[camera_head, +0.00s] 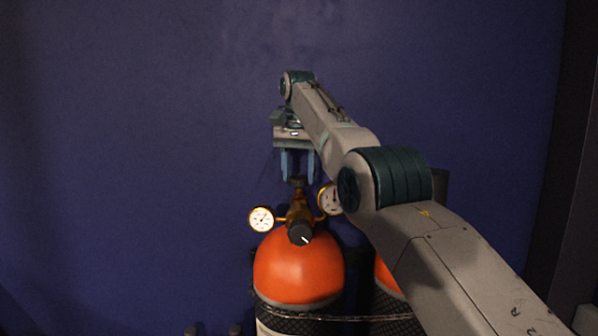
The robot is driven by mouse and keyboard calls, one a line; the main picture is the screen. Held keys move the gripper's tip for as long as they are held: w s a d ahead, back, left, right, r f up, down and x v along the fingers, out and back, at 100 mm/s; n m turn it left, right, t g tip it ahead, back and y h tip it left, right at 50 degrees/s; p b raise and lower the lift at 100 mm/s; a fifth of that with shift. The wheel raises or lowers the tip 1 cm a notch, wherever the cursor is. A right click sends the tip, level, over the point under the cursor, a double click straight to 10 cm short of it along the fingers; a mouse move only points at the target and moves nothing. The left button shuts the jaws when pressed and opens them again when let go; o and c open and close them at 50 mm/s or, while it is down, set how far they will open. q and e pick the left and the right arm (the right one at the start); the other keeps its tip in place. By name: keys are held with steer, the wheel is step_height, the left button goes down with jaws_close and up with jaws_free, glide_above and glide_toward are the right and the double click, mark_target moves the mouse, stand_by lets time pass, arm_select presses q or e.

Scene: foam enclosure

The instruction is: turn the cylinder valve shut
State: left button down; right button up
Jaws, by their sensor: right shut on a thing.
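The gas cylinder (298,270) with an orange top stands upright in the lower middle of the head view. Its brass valve body (299,207) rises from the top, with a dark knob (300,235) bearing a white mark at the front. A small dark handwheel (298,182) tops the valve. My right gripper (298,178) points down from above, its two blue fingers shut on the handwheel. The fingertips partly hide the handwheel. My left gripper is not in view.
Round gauges stand left (262,219) and right (329,199) of the valve; my right arm partly covers the right one. A second orange cylinder (386,276) stands behind my arm. A chain (330,317) runs across both. A plain blue wall (130,140) lies behind.

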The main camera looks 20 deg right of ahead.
steer(key=shift+r, duration=0.15)
stand_by(0.4)
steer(key=o, duration=1)
steer(key=shift+w, duration=0.1)
steer(key=shift+c, duration=0.2)
